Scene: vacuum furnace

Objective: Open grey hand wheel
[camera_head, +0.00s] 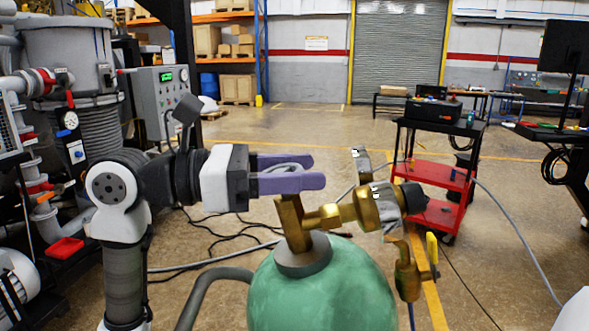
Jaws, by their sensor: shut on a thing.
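The grey hand wheel (288,168) sits on top of the brass valve (291,222) of a green gas cylinder (322,290). My gripper (318,170) reaches in from the left with its two purple fingers around the wheel. The fingers are shut on the wheel, and part of it shows between them. The near finger hides much of the wheel and the top of the valve stem.
A brass regulator (370,208) with gauges and a yellow-handled valve (432,250) juts right from the cylinder valve, close to my fingertips. Furnace equipment (70,50) stands at left. A red cart (440,185) stands behind at right. Cables cross the floor.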

